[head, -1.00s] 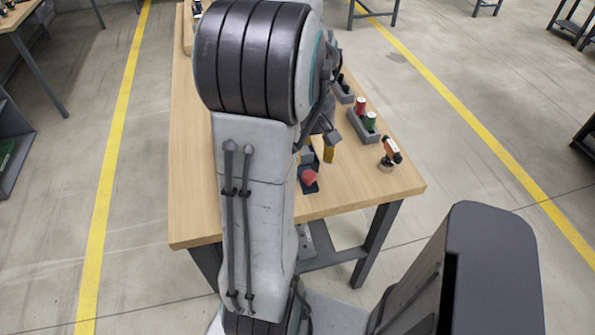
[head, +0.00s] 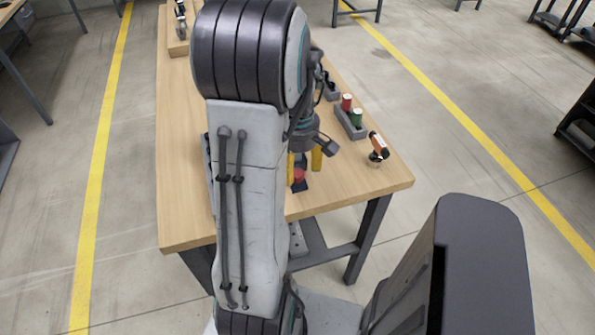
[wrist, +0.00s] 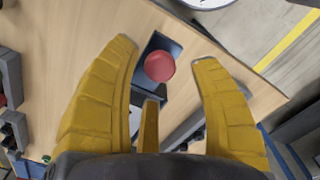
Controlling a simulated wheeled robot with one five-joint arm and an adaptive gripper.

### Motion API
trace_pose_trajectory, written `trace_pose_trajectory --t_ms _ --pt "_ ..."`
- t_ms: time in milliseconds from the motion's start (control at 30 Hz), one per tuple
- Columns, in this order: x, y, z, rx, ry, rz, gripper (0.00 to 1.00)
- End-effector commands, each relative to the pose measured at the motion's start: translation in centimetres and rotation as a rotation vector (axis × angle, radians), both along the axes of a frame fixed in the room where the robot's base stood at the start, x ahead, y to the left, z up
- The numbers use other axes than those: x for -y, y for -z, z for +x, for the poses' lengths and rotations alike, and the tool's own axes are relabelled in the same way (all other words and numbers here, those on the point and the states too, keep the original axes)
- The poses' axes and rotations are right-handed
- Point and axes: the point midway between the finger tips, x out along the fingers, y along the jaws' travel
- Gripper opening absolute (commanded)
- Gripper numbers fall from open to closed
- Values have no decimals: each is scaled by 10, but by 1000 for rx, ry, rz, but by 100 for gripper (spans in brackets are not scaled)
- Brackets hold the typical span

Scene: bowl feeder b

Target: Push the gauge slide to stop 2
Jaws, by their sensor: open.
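My gripper (head: 304,166) is open, with yellow fingers pointing down over the front of the bench. In the wrist view its two large fingers (wrist: 167,52) are spread on either side of a round red knob (wrist: 160,66). The red knob (head: 298,175) sits on a dark base (wrist: 158,45), close beyond the fingertips; I cannot tell whether they touch. A narrow yellow piece, likely a third finger, covers part of a grey part behind the knob. I cannot tell which part is the gauge slide, and no stop marks are readable. My arm hides much of the bench.
A grey holder (head: 349,124) with a red and a green cylinder stands right of my gripper. An orange and black tool (head: 378,147) stands near the right edge of the wooden bench (head: 388,185). Bare wood lies around the tool.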

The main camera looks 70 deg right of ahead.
Motion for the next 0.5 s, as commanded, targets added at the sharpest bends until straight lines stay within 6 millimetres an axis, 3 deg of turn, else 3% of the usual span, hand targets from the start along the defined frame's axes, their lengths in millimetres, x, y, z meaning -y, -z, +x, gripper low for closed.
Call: trace_pose_trajectory --t_ms 200,500 --pt "0 18 0 0 1 1 57" --pt "0 24 0 0 1 0 57"
